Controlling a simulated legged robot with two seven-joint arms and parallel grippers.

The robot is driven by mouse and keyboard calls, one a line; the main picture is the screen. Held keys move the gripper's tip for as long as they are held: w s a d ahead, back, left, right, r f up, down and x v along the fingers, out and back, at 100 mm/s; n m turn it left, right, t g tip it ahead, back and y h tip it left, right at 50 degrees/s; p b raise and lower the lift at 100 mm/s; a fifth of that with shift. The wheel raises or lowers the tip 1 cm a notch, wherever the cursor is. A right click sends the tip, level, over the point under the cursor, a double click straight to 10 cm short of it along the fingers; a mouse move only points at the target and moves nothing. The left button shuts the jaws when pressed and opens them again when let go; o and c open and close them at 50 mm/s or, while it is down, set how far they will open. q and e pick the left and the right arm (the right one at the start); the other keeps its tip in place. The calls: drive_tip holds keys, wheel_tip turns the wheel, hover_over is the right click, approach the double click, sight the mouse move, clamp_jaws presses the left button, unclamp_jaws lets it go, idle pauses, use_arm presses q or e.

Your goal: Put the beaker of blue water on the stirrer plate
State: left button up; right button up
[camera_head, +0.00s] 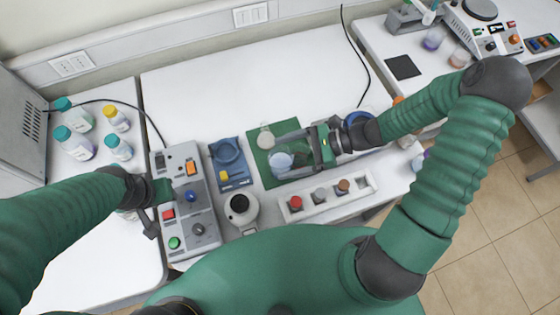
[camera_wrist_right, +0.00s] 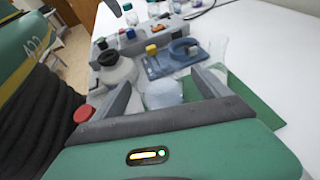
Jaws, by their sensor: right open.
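A clear beaker of pale blue water (camera_head: 280,161) stands on a green mat (camera_head: 258,176) on the white middle table. My right gripper (camera_head: 274,158) comes from the right, open, with its fingers on either side of the beaker. The beaker (camera_wrist_right: 162,95) also shows between the open fingers in the right wrist view, its lower part hidden by the gripper. A device with a dark round plate (camera_head: 481,9), which looks like the stirrer plate, stands on the far right table. My left gripper (camera_head: 158,191) is by a grey control box; its fingers are not clear.
A clear flask (camera_head: 265,137) stands close behind the beaker. A white rack (camera_head: 327,197) with coloured caps is in front of the mat. The grey control box (camera_head: 185,220), a blue tray (camera_head: 232,163) and a round white device (camera_head: 241,210) stand left. The table's back is mostly clear.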

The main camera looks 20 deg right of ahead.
drive_tip(key=shift+x, duration=0.9)
drive_tip(key=shift+f, duration=0.15)
drive_tip(key=shift+a, duration=0.2)
drive_tip(key=c, duration=0.9)
clamp_jaws()
